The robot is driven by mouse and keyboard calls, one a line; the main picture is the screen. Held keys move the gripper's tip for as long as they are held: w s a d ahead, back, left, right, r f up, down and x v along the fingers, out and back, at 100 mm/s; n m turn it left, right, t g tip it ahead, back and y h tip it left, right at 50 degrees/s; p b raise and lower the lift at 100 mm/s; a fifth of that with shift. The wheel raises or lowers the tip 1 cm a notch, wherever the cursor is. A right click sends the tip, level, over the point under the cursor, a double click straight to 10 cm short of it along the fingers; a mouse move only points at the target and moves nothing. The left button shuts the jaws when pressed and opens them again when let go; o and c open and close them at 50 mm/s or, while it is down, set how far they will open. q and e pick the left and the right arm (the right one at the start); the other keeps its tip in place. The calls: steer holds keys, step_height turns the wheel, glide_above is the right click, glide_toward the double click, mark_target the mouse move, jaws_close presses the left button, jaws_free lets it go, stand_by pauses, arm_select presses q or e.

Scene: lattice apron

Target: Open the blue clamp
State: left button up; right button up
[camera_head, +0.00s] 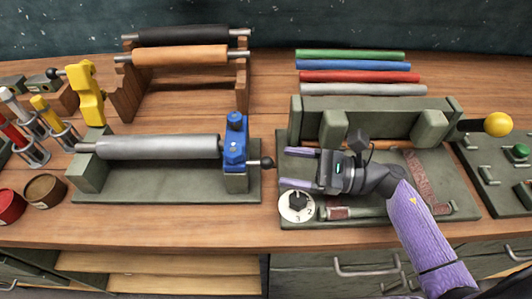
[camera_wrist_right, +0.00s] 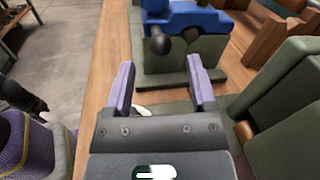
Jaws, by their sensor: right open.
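The blue clamp (camera_head: 235,143) sits on a green-grey block at the right end of the roller stand, over the end of a silver roller (camera_head: 160,147). A dark ball-ended lever (camera_head: 266,162) sticks out from its right side. In the right wrist view the blue clamp (camera_wrist_right: 190,20) is ahead at the top, with its dark ball knob (camera_wrist_right: 161,44) facing me. My right gripper (camera_head: 300,168) is open and empty, to the right of the clamp and apart from it, fingers pointing left at it. It also shows in the right wrist view (camera_wrist_right: 160,88). My left gripper is not in view.
A yellow clamp (camera_head: 88,95) stands raised at the stand's left end. A white dial (camera_head: 297,206) lies below my right gripper on the green machine (camera_head: 380,104). Behind are black and orange rollers (camera_head: 180,55) on a wooden rack and several coloured rods (camera_head: 350,66).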

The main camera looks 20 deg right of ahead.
mark_target(266, 162)
steer(key=x, duration=0.5)
steer(key=shift+w+a, duration=0.1)
steer(key=shift+a, duration=0.05)
jaws_close()
stand_by(1.1)
